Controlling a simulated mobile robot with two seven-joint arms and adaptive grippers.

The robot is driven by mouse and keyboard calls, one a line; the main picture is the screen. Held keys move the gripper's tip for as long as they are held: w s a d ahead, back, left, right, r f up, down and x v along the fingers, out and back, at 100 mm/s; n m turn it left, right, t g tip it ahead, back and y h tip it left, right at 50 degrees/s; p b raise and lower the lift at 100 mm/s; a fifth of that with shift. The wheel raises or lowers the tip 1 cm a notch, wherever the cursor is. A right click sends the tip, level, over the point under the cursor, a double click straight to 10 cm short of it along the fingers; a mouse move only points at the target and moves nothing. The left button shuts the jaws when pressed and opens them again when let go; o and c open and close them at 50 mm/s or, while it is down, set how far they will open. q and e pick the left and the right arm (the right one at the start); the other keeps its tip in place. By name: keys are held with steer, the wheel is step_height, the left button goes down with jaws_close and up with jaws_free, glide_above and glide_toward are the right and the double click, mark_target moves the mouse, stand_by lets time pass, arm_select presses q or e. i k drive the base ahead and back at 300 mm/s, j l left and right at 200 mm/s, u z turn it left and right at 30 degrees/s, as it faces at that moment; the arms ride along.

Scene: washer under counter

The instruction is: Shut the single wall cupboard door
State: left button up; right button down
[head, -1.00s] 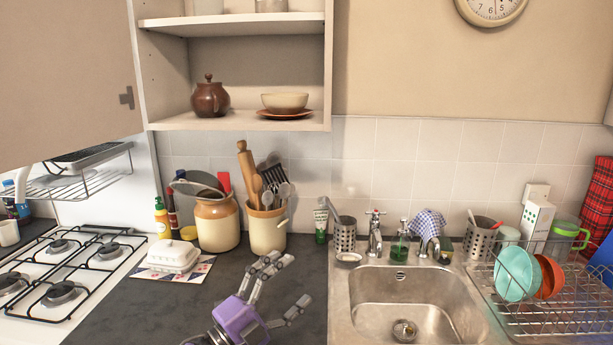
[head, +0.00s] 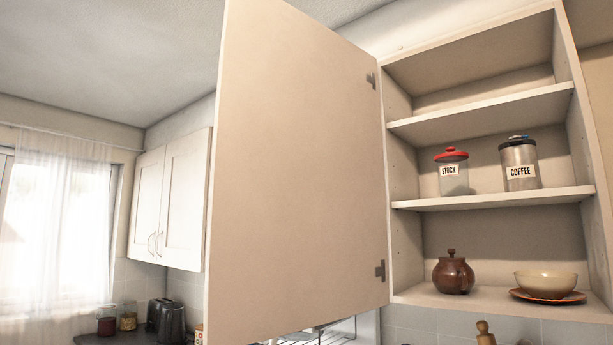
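The single wall cupboard door (head: 295,180) stands wide open, swung out to the left of its cupboard. Its inner face is toward me, with two dark hinges along its right edge. The open cupboard (head: 490,203) is at the right, with its shelves showing. Its right side is partly cut off by the picture edge. The door's handle is not visible. Neither of my grippers is in view now.
A closed double wall cupboard (head: 171,200) hangs at the left, beyond the door. A toaster (head: 168,320) stands below it.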

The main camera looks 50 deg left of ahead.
mark_target(297, 236)
steer(key=j, duration=0.45)
steer(key=k+j+z, duration=0.1)
steer(key=j, duration=0.35)
steer(key=k+j+z, duration=0.1)
steer(key=j, duration=0.35)
steer(key=k+j, duration=0.1)
steer(key=j, duration=0.35)
steer(key=k+j+z, duration=0.1)
steer(key=j, duration=0.35)
steer(key=k+j, duration=0.1)
steer(key=j, duration=0.35)
steer(key=k+j+z, duration=0.15)
steer(key=j, duration=0.3)
steer(key=k+j, duration=0.1)
steer(key=j, duration=0.35)
